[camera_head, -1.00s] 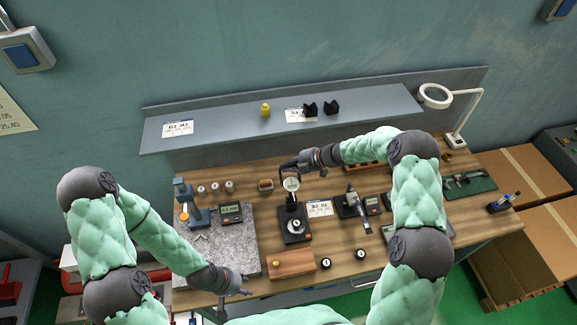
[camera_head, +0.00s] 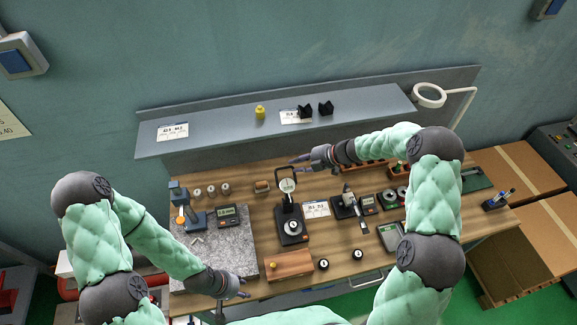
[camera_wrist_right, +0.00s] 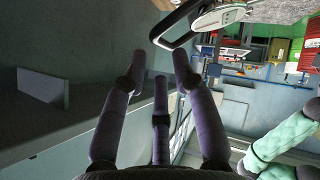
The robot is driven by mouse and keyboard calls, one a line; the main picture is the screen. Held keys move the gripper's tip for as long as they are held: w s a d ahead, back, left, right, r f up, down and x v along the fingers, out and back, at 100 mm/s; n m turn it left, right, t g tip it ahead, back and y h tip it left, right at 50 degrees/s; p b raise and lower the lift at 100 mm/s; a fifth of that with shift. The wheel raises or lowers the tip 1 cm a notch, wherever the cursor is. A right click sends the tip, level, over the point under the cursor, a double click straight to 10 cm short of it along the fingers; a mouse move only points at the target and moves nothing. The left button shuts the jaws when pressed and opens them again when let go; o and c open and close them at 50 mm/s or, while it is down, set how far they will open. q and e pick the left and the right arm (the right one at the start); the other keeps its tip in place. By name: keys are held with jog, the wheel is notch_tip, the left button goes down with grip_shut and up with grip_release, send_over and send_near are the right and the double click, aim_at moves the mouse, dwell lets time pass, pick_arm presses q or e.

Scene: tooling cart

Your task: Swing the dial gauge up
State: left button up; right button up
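The dial gauge (camera_head: 287,185) has a round white face and a dark loop handle (camera_head: 278,176) that stands up above it. It sits at the top of a black stand (camera_head: 291,227) near the middle of the bench. My right gripper (camera_head: 294,164) is beside and above the loop, on its right, with fingers spread and nothing held. In the right wrist view the loop (camera_wrist_right: 163,42) and the side of the gauge (camera_wrist_right: 222,17) show beyond the open fingers (camera_wrist_right: 160,62). My left gripper (camera_head: 243,290) is low over the bench's front edge; its finger opening is unclear.
A granite plate (camera_head: 232,255) lies on the left, with a wooden block (camera_head: 290,264) to its right. A blue stand (camera_head: 182,200) and a digital readout (camera_head: 227,215) are on the plate. A second black fixture (camera_head: 343,207) stands right of the gauge. A grey shelf (camera_head: 220,128) runs behind.

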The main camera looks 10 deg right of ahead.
jog(key=shift+v, duration=2.6)
jog(key=shift+f, duration=0.1)
